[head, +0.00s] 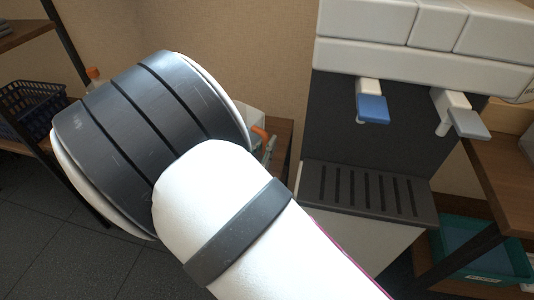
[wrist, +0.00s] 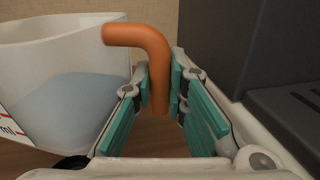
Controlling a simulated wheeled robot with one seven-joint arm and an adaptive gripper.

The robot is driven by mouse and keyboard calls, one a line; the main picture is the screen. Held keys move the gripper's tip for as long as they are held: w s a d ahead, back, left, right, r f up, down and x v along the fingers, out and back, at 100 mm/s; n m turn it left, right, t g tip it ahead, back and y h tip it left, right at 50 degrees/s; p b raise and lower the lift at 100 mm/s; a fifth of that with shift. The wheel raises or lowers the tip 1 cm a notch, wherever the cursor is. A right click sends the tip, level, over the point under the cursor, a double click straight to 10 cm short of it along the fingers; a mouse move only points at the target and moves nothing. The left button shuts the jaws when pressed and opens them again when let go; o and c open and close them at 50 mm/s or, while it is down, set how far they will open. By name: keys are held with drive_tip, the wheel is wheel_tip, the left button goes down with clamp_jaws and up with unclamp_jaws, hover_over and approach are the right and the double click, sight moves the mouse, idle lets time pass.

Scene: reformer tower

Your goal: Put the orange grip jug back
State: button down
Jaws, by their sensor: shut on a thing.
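The jug (wrist: 55,85) is a clear, pale container with red marks, standing upright on the left of the wrist view. It holds what looks like clear liquid. Its orange grip (wrist: 155,65) lies between the teal pads of my gripper (wrist: 161,88), which is shut on it. In the head view my arm hides most of the jug, and only a bit of the orange grip (head: 263,135) shows past my wrist. A wooden surface (wrist: 30,158) is below the jug; I cannot tell if the jug touches it.
A dispenser tower (head: 420,55) stands to the right, with a blue lever (head: 373,108), a grey lever (head: 468,122) and a slotted drip tray (head: 370,193). A wooden shelf (head: 283,140) is behind my wrist. A dark basket (head: 35,105) is at left, a teal bin (head: 505,262) at lower right.

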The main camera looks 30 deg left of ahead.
drive_tip(key=shift+w+a, duration=0.15)
drive_tip(key=shift+w, duration=0.55)
drive_tip(key=shift+w+f+b, duration=0.1)
drive_tip(key=shift+f+b, duration=0.85)
drive_tip(key=shift+f, duration=0.8)
drive_tip(key=c, duration=1.6)
unclamp_jaws()
drive_tip(key=shift+f, duration=0.15)
drive_tip(key=shift+s, duration=0.2)
drive_tip(key=s+p, duration=0.2)
drive_tip(key=s, duration=0.9)
drive_tip(key=shift+s+p, duration=0.3)
drive_tip(key=shift+s, duration=0.05)
drive_tip(key=shift+s, duration=0.1)
